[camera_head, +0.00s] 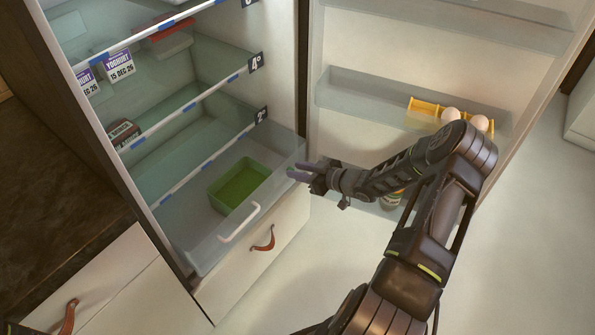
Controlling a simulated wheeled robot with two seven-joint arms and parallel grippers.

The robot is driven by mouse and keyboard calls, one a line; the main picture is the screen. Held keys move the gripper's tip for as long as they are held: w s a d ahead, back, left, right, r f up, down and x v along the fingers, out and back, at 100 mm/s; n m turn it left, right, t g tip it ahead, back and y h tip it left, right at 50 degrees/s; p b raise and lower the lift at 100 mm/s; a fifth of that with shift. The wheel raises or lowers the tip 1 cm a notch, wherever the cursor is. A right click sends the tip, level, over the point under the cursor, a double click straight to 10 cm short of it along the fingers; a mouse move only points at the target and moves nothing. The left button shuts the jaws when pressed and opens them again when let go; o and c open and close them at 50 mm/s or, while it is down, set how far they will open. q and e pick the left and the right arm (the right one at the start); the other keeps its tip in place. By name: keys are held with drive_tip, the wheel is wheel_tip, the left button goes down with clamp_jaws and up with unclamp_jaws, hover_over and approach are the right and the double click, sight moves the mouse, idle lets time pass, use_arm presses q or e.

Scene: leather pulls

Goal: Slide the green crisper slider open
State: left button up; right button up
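The clear crisper drawer (194,262) sits low in the open fridge and is pulled out, with a white handle on its front. A small green piece (291,170), which looks like the slider, shows at the drawer's right upper edge. My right gripper (292,170) comes in from the right with its two fingers parted around or just in front of this piece. I cannot tell if they touch it. The fingers hide most of the slider and its track.
A green tray (240,186) lies inside the drawer. Below is a white drawer front with a brown leather pull (265,240). The open fridge door (375,90) on the right carries eggs in a yellow holder (427,108). Shelves above hold yoghurt boxes (119,65).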

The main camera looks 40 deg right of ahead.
drive_tip(key=shift+o, duration=0.9)
drive_tip(key=shift+s, duration=0.1)
drive_tip(key=v, duration=0.7)
drive_tip(key=shift+s, duration=0.25)
drive_tip(key=shift+d, duration=0.15)
